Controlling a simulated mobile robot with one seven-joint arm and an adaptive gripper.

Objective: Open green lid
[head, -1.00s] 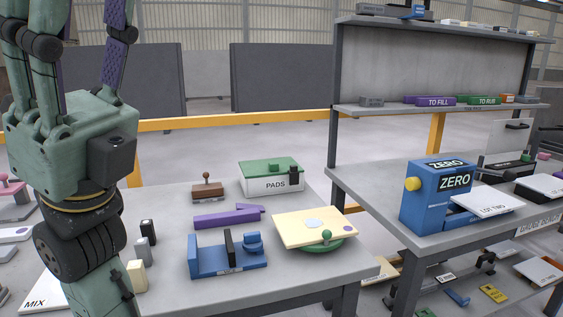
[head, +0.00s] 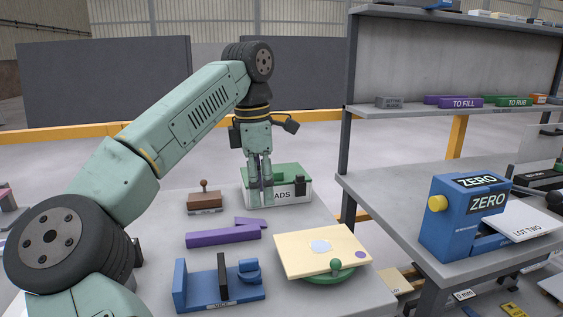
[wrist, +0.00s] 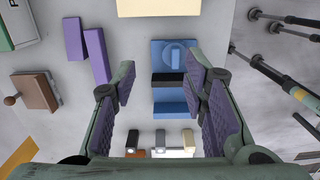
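The green lid (head: 287,171) lies flat on a white box (head: 292,194) marked PADS at the back of the table. A black piece (head: 300,186) stands at the box's front right. My gripper (head: 261,195) points down and covers part of the lid and box in the head view. In the wrist view my gripper (wrist: 163,92) is open and empty, its purple pads wide apart above the blue fixture (wrist: 172,60). There the box's green edge (wrist: 6,34) shows only at the upper left, off to the side of the fingers.
A brown stamp (head: 204,198) and a purple bracket (head: 224,237) lie left of the box. A cream board (head: 315,249) rests over a green round piece (head: 332,279) at the right front. A shelf bench with a blue ZERO device (head: 465,215) stands at the right.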

